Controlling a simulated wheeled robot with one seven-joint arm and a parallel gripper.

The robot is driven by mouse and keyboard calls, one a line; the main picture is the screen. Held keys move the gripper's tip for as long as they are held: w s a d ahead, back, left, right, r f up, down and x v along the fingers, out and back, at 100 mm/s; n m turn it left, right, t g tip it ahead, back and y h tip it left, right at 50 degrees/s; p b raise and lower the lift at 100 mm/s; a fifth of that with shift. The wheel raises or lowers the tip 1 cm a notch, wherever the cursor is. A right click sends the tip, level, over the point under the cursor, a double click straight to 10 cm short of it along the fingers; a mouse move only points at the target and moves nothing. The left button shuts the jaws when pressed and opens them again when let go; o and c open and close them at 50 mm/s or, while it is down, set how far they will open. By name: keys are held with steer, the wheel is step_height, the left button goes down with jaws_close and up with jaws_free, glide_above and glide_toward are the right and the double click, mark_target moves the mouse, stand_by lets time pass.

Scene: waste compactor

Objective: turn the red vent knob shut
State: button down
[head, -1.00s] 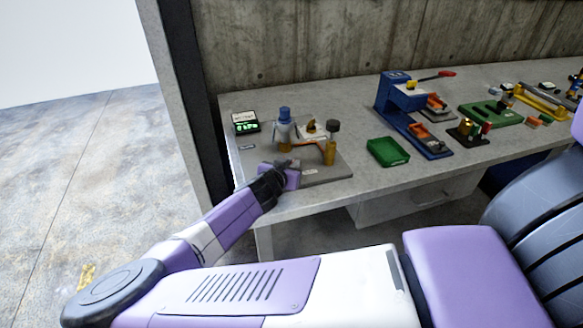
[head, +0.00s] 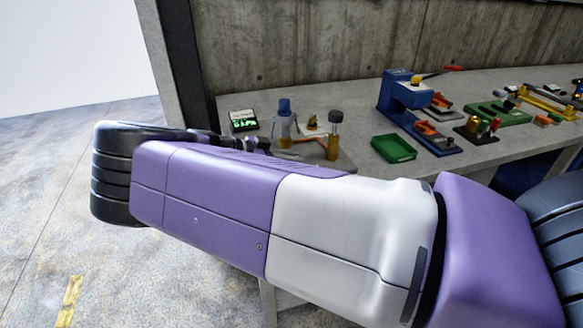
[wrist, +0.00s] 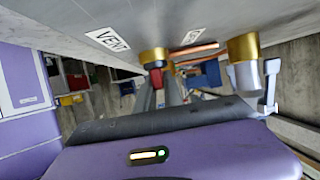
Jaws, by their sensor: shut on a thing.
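The red vent knob (wrist: 155,77) shows in the wrist view as a small red piece under a brass fitting (wrist: 153,56), near a "VENT" label (wrist: 108,39). My gripper (wrist: 160,86) is at the knob and appears shut on it; the fingertips are small and partly hidden. In the head view, my forearm covers the front of the board and the knob is hidden. Dark gripper parts (head: 258,145) show just left of the blue-topped fitting (head: 285,117). How far the knob is turned cannot be told.
A dark-capped brass post (head: 334,135) stands right of the blue-topped fitting. A small green-lit display (head: 243,121) stands at the board's back left. A green tray (head: 394,148) and a blue press (head: 397,92) stand further right on the grey bench.

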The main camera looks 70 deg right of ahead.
steer(key=shift+f+m+g+y+b, duration=0.2)
steer(key=shift+m+g+y+b, duration=0.1)
steer(key=shift+m+y+b, duration=0.25)
steer(key=c, duration=1.5)
jaws_free()
steer(key=shift+r, duration=0.1)
steer(key=shift+o, duration=0.2)
steer(key=shift+b+v, duration=0.45)
steer(key=shift+v, duration=3.5)
